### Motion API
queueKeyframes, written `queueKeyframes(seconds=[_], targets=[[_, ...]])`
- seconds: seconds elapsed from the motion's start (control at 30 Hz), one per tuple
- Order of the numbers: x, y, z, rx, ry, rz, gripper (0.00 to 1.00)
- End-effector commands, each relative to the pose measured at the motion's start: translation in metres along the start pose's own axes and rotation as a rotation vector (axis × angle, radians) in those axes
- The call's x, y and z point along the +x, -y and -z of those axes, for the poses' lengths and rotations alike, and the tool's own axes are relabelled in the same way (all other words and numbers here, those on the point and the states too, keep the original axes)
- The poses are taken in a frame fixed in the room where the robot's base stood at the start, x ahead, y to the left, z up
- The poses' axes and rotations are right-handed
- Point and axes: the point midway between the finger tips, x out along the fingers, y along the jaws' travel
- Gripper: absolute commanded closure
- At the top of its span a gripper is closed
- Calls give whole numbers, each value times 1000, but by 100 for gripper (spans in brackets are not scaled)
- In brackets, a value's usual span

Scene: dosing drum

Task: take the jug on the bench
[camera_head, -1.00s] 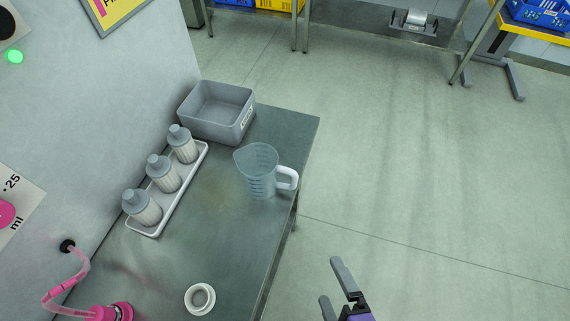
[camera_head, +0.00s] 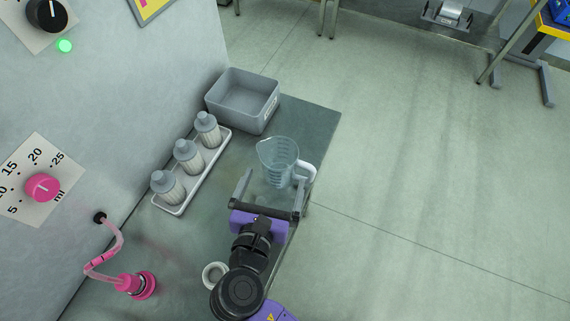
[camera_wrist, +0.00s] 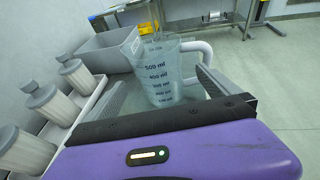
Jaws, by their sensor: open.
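The jug (camera_head: 277,160) is clear, with a white handle (camera_head: 305,174) on its right side, and stands upright on the grey bench (camera_head: 312,124) near its right edge. In the wrist view the jug (camera_wrist: 158,76) shows blue volume marks and stands ahead, between my two fingers. My gripper (camera_head: 270,183) is open just in front of the jug, one finger to its left and the other by the handle side. In the wrist view my gripper's fingers (camera_wrist: 163,90) reach along both sides of the jug's lower part. I cannot tell whether they touch it.
A white tray (camera_head: 182,208) with several capped bottles stands left of the jug. A grey bin (camera_head: 243,98) sits behind it. A white ring (camera_head: 214,274) lies near my arm, and a pink nozzle (camera_head: 137,285) with a hose is at the left. Open floor lies right of the bench.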

Motion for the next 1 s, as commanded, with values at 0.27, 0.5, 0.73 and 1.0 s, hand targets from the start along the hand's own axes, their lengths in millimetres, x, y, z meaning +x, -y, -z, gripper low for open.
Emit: queueKeyframes(seconds=[0.27,0.5,0.73,1.0], targets=[[32,-1,-5,3,-1,2,0],[60,-2,-4,3,-2,0,0],[62,-2,-3,4,-2,-2,0],[62,-2,-3,4,-2,-1,45]])
